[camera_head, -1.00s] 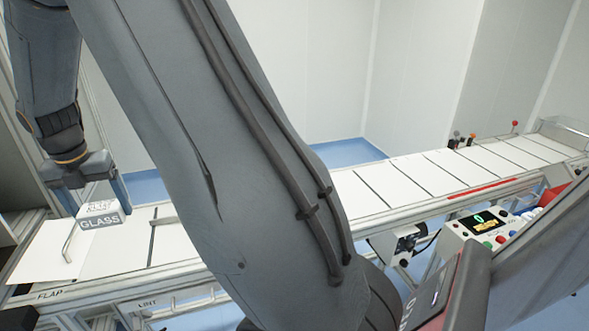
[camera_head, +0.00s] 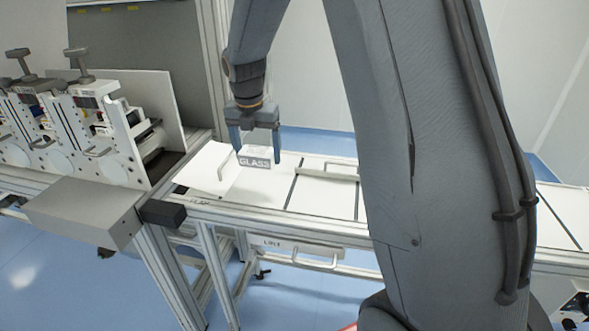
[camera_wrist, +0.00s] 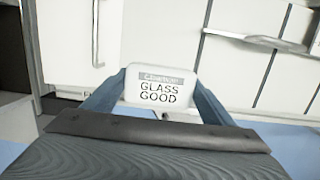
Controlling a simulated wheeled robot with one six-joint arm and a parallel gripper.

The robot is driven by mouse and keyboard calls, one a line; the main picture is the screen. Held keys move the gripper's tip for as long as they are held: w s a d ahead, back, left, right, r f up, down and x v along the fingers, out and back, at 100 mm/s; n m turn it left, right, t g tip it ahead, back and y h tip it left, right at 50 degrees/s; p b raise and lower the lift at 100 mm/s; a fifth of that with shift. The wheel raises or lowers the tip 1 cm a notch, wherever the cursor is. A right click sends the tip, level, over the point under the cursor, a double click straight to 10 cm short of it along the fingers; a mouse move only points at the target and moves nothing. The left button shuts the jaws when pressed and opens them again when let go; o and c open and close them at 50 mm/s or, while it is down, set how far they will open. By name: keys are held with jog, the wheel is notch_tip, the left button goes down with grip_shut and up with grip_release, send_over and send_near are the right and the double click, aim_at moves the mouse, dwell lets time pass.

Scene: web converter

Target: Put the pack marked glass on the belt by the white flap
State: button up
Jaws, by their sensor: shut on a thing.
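The pack marked GLASS (camera_head: 255,158) is a small white box with a grey label. My gripper (camera_head: 256,150) is shut on it, one finger on each side. In the wrist view the pack (camera_wrist: 160,88) reads "GLASS GOOD" and sits level between the fingertips (camera_wrist: 162,92). The white flap (camera_head: 200,170), with a bent handle, is at the left end of the white belt (camera_head: 320,195). The pack is over the belt's left end, just right of the flap's handle. I cannot tell whether its underside touches the belt.
A machine (camera_head: 95,125) with clamp knobs and a grey box (camera_head: 85,210) stand left of the flap. A low bar (camera_head: 325,170) lies across the belt right of the pack. A metal rail (camera_head: 290,222) runs along the belt's front. My arm hides the belt's middle.

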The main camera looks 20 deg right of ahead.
aim_at(261, 189)
notch_tip(261, 189, down, 9)
jog(key=shift+f+p, duration=0.2)
jog(key=shift+p, duration=0.95)
jog(key=shift+f, duration=0.15)
jog(key=o, duration=1.3)
jog(key=shift+c, duration=0.2)
